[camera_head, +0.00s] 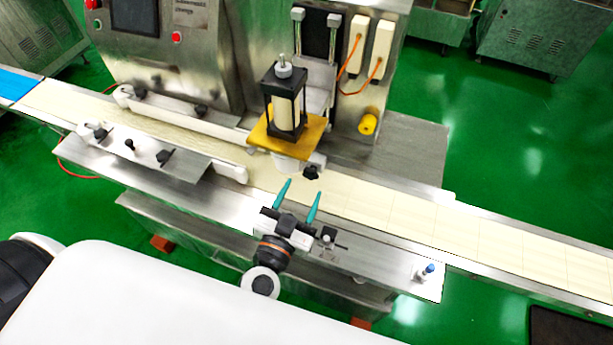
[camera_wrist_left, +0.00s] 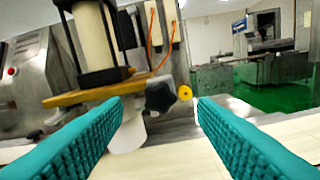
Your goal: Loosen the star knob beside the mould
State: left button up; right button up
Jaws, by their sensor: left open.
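The black star knob (camera_head: 311,172) sits at the front of the mould, just below the yellow plate (camera_head: 262,135). It also shows in the left wrist view (camera_wrist_left: 160,94), ahead of the gap between my fingers. The mould (camera_head: 284,112) is a black frame around a cream cylinder, standing on the yellow plate. My left gripper (camera_head: 298,191) has teal fingers and is open and empty. It is in front of the knob, apart from it, with the fingers pointing toward it. In the left wrist view the open fingers (camera_wrist_left: 160,112) frame the knob. My right gripper is not in view.
A cream conveyor belt (camera_head: 400,212) runs under the mould from upper left to lower right. A metal front rail (camera_head: 375,272) carries a small blue-topped knob (camera_head: 428,270). A yellow knob (camera_head: 368,123) is on the machine behind. Guide rails (camera_head: 140,150) flank the belt at left.

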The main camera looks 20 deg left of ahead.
aim_at(310, 176)
pick_arm(q)
jog(key=shift+w+p, duration=0.3)
jog(key=shift+w, duration=1.55)
jog(key=c, duration=1)
